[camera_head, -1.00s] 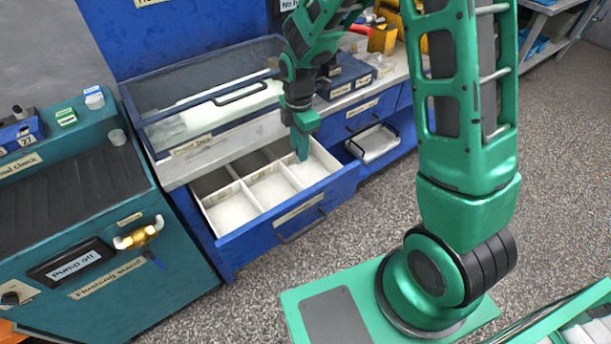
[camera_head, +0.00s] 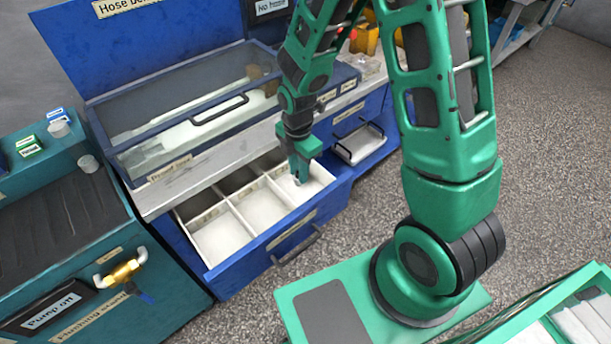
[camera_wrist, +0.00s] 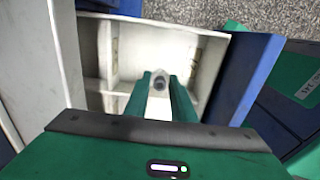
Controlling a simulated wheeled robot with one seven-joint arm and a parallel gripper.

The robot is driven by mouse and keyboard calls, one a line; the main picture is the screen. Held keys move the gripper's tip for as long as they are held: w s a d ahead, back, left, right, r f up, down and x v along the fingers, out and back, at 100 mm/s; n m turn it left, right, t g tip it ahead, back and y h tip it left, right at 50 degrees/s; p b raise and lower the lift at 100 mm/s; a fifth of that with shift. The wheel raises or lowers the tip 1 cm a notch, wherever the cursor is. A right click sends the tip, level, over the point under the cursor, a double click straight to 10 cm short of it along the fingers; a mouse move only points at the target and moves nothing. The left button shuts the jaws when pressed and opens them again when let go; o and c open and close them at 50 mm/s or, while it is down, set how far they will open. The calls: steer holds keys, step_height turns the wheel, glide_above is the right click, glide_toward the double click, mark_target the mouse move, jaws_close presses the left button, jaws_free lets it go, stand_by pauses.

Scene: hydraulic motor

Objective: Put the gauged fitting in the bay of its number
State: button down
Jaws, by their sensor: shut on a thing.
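My gripper (camera_head: 299,178) is low over the right-hand front bay (camera_head: 314,184) of the open blue drawer (camera_head: 270,245). In the wrist view my gripper (camera_wrist: 161,90) is shut on a small pale fitting (camera_wrist: 158,84) with a dark round hole, held between the green fingers. The white-walled bay (camera_wrist: 195,50) is around and below it in that view. I cannot tell whether the fitting touches the bay floor. The other front bays (camera_head: 222,240) look empty. The back bays are partly shaded, and the bay numbers cannot be read.
A clear-lidded blue case (camera_head: 200,110) stands on the bench behind the drawer. The teal flushing stand (camera_head: 110,240), with a brass valve (camera_head: 122,271), is at the left. Speckled floor is open at the right.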

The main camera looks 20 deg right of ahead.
steer(key=shift+w+d+f, duration=0.15)
steer(key=shift+d+f, duration=0.1)
steer(key=shift+f, duration=0.6)
steer(key=shift+w+d+f, duration=0.15)
steer(key=shift+d+f, duration=0.05)
steer(key=shift+f, duration=0.6)
steer(key=shift+w+d+f, duration=0.15)
steer(key=shift+d+f, duration=0.1)
steer(key=shift+f, duration=0.6)
steer(key=c, duration=1.5)
jaws_free()
steer(key=shift+f, duration=0.1)
step_height(320, 180, up, 12)
steer(key=shift+r, duration=0.15)
